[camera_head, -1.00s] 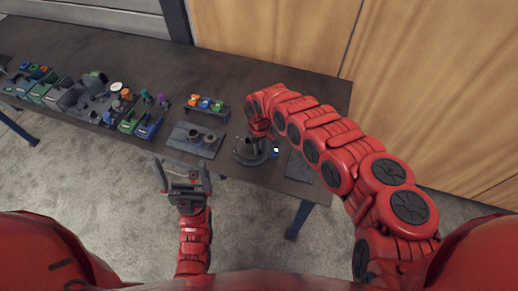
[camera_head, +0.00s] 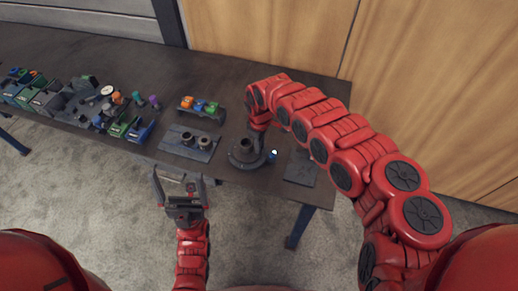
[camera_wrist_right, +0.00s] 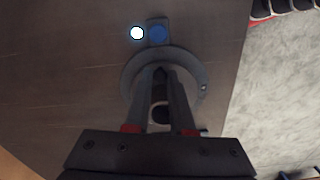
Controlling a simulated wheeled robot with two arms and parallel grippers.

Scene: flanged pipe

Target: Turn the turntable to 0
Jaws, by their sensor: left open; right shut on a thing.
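The turntable (camera_head: 240,161) is a dark round disc near the table's front edge. A grey flanged pipe (camera_head: 245,147) stands upright on it. My right gripper (camera_head: 256,150) reaches down on the pipe's right side. In the right wrist view, the grey ring of the turntable (camera_wrist_right: 132,72) surrounds the fingertips of the right gripper (camera_wrist_right: 160,74), which is shut on a part at the pipe; the fingers hide the exact grip. A blue marker (camera_wrist_right: 157,35) and a bright white light (camera_wrist_right: 137,32) sit beside the ring. My left gripper (camera_head: 177,177) is open and empty in front of the table.
A grey plate with two round sockets (camera_head: 176,143) lies left of the turntable. A small rack with orange, blue and green parts (camera_head: 200,107) stands behind it. A flat dark plate (camera_head: 301,168) lies to the right. Several bins (camera_head: 47,101) fill the left side.

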